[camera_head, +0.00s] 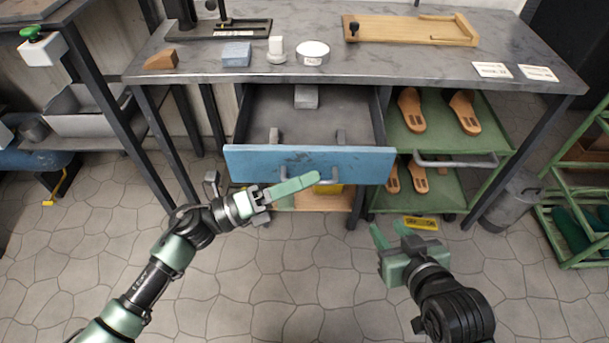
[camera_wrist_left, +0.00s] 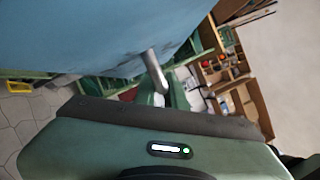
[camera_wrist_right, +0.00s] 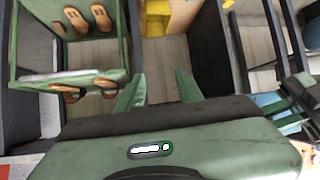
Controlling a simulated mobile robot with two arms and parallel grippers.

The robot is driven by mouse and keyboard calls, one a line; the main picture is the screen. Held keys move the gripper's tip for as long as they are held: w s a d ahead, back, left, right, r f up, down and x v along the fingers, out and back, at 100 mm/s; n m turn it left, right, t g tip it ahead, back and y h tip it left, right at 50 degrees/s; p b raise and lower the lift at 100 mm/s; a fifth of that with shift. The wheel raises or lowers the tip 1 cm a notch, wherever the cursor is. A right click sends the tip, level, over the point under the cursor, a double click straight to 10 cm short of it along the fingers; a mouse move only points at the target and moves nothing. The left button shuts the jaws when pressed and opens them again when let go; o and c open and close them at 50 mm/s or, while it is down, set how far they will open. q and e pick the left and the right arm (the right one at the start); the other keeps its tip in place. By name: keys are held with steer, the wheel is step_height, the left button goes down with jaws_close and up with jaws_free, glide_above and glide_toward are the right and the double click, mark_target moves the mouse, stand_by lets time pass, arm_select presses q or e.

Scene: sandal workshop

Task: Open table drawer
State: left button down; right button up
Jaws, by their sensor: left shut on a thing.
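The table drawer (camera_head: 370,166) has a blue front and is pulled out from under the grey table (camera_head: 220,62); its dark inside shows from above. My left gripper (camera_head: 314,180) is at the drawer's front face, shut on the drawer handle, which is mostly hidden behind the fingers. In the left wrist view the metal handle (camera_wrist_left: 155,72) stands out from the blue front. My right gripper (camera_head: 392,236) is open and empty, low to the right of the drawer; its two fingers are apart in the right wrist view (camera_wrist_right: 158,92).
A grey block (camera_head: 306,97) lies at the back inside the drawer. A green shelf cart (camera_head: 455,140) with sandals stands right of the drawer. A blue-grey block (camera_head: 236,54), a round tin (camera_head: 312,53) and a wooden tray (camera_head: 400,30) are on the table. The floor in front is clear.

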arm_select(q)
steer(key=c, duration=1.8)
jaws_free()
steer(key=shift+o, duration=0.2)
steer(key=v, duration=0.8)
